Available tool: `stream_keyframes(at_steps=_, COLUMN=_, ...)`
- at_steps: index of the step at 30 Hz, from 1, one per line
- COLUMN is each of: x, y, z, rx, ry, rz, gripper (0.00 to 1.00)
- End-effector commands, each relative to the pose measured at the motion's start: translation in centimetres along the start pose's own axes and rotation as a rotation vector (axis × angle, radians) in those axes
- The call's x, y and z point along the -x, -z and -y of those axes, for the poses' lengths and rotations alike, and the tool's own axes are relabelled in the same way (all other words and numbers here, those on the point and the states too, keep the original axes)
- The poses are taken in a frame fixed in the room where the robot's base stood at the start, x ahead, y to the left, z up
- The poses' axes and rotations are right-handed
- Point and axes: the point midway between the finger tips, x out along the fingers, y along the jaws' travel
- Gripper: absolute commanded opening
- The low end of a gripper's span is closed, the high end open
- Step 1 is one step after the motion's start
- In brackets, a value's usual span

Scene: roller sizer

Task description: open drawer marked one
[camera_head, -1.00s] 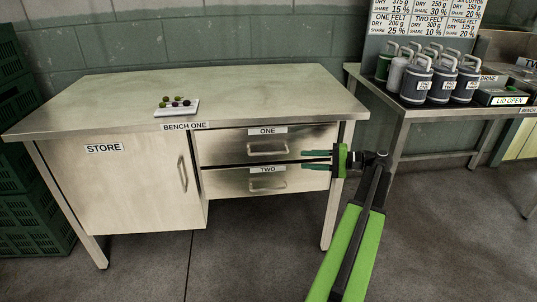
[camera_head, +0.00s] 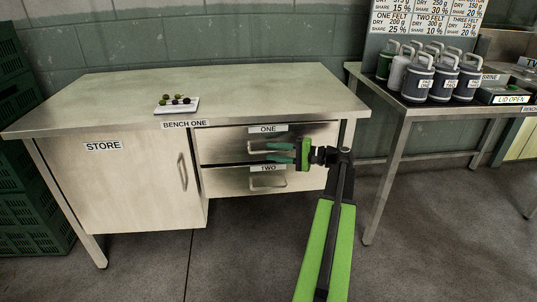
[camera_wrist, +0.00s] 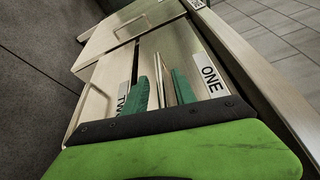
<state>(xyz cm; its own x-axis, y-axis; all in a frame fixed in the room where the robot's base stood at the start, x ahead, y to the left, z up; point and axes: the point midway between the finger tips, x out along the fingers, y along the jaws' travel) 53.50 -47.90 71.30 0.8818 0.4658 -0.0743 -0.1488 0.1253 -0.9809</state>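The drawer marked ONE (camera_head: 225,146) is the upper of two metal drawers under bench one, and its front looks flush with the bench. Its bar handle (camera_head: 257,147) is partly hidden behind my gripper (camera_head: 268,152). In the wrist view the handle (camera_wrist: 168,72) lies between the two green fingers of my gripper (camera_wrist: 160,85), which are apart with a gap on either side of the bar. The ONE label (camera_wrist: 209,80) is to the right of the fingers there. The drawer marked TWO (camera_head: 228,181) is just below, with its own handle (camera_head: 268,183).
A cupboard marked STORE (camera_head: 125,185) fills the left of the bench. A small white tray (camera_head: 178,107) with dark and green round items sits on the bench top (camera_head: 260,90). A second bench with several lidded canisters (camera_head: 417,80) stands at right. The floor in front is clear.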

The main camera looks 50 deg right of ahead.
Motion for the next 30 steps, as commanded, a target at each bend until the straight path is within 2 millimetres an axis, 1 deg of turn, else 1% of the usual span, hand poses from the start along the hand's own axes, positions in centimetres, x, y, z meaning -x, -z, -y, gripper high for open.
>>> stream_keyframes(at_steps=1, x=-0.8, y=0.0, z=-0.1, rx=0.000, ry=0.000, rz=0.002, gripper=0.32)
stream_keyframes(at_steps=4, x=-1.6, y=0.0, z=0.0, rx=0.000, ry=0.000, rz=0.001, gripper=0.32)
stream_keyframes(at_steps=7, x=-1.9, y=0.0, z=0.0, rx=0.000, ry=0.000, rz=-0.001, gripper=0.32)
stream_keyframes(at_steps=13, x=-1.9, y=0.0, z=0.0, rx=0.000, ry=0.000, rz=-0.001, gripper=0.32)
stream_keyframes(at_steps=14, x=-1.9, y=0.0, z=0.0, rx=0.000, ry=0.000, rz=-0.001, gripper=0.31)
stream_keyframes(at_steps=21, x=-1.9, y=0.0, z=0.0, rx=0.000, ry=0.000, rz=-0.001, gripper=0.00)
stream_keyframes(at_steps=30, x=-1.8, y=0.0, z=0.0, rx=0.000, ry=0.000, rz=-0.001, gripper=0.00)
